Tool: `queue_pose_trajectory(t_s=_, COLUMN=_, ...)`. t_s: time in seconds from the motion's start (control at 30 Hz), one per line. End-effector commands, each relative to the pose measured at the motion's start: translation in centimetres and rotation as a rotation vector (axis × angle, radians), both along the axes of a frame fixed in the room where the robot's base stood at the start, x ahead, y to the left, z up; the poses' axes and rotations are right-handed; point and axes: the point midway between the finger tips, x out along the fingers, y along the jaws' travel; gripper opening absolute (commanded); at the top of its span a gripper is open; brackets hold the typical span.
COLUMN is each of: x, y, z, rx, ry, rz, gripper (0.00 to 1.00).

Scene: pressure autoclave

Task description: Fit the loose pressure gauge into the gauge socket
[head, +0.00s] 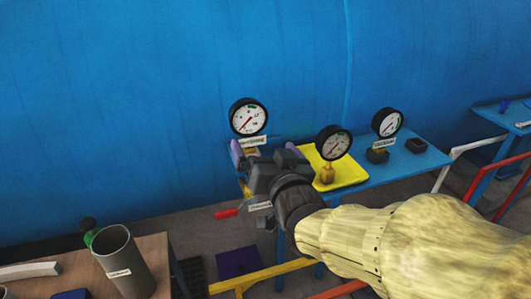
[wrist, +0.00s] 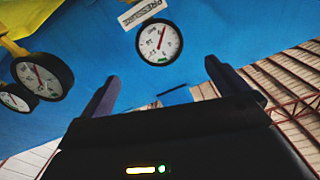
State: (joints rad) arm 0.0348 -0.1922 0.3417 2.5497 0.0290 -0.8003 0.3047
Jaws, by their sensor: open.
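Three round, white-faced, black-rimmed gauges show in the head view. The left gauge (head: 248,117) is upright behind my gripper (head: 264,152), above a white label; its lower fitting and any socket there are hidden. The middle gauge (head: 333,142) stands on a brass base in the yellow tray (head: 350,175). The right gauge (head: 387,122) stands on a dark base on the blue table. I cannot tell which is loose. In the wrist view, my gripper (wrist: 162,72) is open, and the gauge with the PRESSURE label (wrist: 159,42) lies beyond the fingertips, apart from them.
The blue table (head: 415,165) also holds a dark block (head: 416,146) at its right. A red handle (head: 227,213) sticks out below my gripper. A grey cylinder (head: 122,262) stands on a brown table at lower left. Yellow, white and red rails run in front and at right.

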Motion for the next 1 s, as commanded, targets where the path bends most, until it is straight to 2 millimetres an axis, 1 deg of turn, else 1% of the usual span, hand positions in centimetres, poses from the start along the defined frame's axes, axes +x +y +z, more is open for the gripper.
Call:
queue_pose_trajectory(t_s=0.13, x=-0.5, y=-0.2, z=-0.1, rx=0.001, ry=0.000, rz=-0.002, gripper=1.00)
queue_pose_trajectory(t_s=0.87, x=-0.5, y=-0.2, z=0.0, rx=0.000, ry=0.002, rz=-0.003, gripper=1.00)
queue_pose_trajectory(t_s=0.93, x=-0.4, y=-0.4, z=-0.5, rx=-0.007, ry=0.018, rz=-0.007, gripper=1.00)
queue_pose_trajectory(t_s=1.0, x=-0.1, y=-0.9, z=-1.6, rx=-0.026, ry=0.061, rz=-0.019, gripper=1.00)
